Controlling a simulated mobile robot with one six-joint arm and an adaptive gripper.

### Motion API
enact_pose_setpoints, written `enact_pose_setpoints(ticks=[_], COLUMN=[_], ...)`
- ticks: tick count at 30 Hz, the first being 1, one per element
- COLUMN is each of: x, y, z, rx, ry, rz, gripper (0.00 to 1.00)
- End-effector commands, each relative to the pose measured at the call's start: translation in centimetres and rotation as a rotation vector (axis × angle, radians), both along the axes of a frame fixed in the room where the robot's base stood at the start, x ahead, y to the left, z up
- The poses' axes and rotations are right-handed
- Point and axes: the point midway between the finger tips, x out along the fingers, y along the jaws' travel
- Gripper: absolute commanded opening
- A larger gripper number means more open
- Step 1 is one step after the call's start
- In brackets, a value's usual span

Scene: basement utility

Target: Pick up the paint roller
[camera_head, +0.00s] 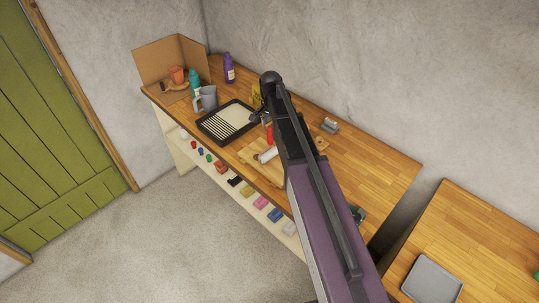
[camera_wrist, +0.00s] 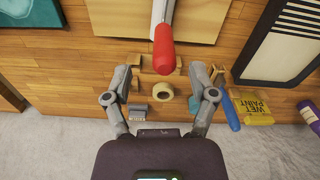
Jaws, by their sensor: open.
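In the head view my arm hides part of this area.
A tape roll (camera_wrist: 163,92) and small blocks lie between and near my fingers. A black paint tray (camera_head: 226,121), a blue-handled tool (camera_wrist: 228,110) and a yellow wet-paint sign (camera_wrist: 253,108) lie beside. Bottles and a grey jug (camera_head: 208,98) stand farther left. The wall borders the workbench.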

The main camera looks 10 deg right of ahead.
Motion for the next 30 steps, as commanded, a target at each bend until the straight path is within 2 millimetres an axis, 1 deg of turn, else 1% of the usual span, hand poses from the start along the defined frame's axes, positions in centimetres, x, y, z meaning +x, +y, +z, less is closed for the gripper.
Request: enact_pose_setpoints(ticks=[5,10,24,30], x=[0.0,0.1,0.3,0.3], y=[0.0,0.0,0.1,0.1], z=[-0.1,-0.6,-4.1,-5.1], rx=[0.0,0.0,0.0,0.0], ry=[0.0,0.0,0.0,0.0], rz=[0.0,0.0,0.0,0.0], gripper=[0.74,0.74,0.74,0.74])
